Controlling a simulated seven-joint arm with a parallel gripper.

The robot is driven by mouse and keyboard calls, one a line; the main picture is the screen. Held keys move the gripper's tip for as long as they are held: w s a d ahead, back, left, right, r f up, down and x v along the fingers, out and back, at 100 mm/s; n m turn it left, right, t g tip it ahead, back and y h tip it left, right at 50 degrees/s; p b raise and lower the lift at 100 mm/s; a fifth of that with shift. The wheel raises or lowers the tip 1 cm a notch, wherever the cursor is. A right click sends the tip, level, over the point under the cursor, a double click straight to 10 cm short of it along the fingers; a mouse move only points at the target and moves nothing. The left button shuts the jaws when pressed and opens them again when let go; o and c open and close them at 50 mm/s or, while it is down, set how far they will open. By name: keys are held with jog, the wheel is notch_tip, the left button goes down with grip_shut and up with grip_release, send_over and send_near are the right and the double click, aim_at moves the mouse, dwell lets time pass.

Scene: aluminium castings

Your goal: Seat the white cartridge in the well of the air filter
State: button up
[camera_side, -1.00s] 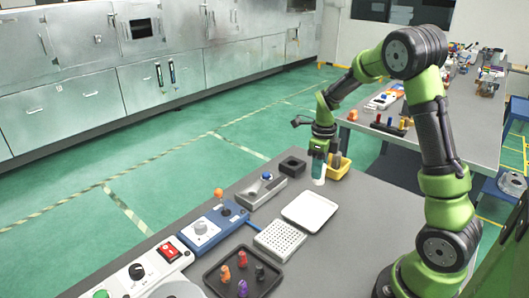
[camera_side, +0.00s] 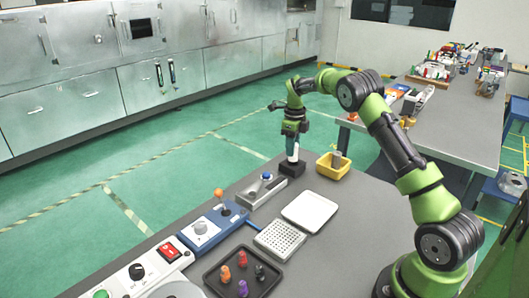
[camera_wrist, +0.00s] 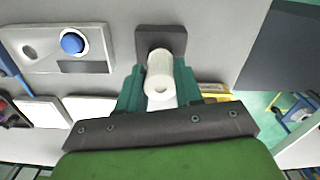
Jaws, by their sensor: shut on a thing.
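The white cartridge (camera_wrist: 160,75) is a white cylinder held between the teal fingers of my gripper (camera_wrist: 158,88) in the wrist view. In the side view my gripper (camera_side: 292,137) points down with the cartridge (camera_side: 292,152) below it. The air filter (camera_side: 292,168) is a dark square block on the grey table. It also shows in the wrist view (camera_wrist: 150,36), just beyond the cartridge. The cartridge is upright over the block in the side view. Its lower end meets the block's top in the picture. The well is hidden, so I cannot tell how deep the cartridge sits.
A yellow bin (camera_side: 332,168) with a grey cylinder in it stands right of the block. A grey box with a blue button (camera_side: 265,183) is at its left. A white tray (camera_side: 309,211), a perforated block (camera_side: 279,241) and a black tray with pegs (camera_side: 242,290) lie nearer.

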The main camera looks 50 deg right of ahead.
jog(key=shift+f, duration=1.7)
jog(key=o, duration=1)
jog(key=shift+f, duration=0.15)
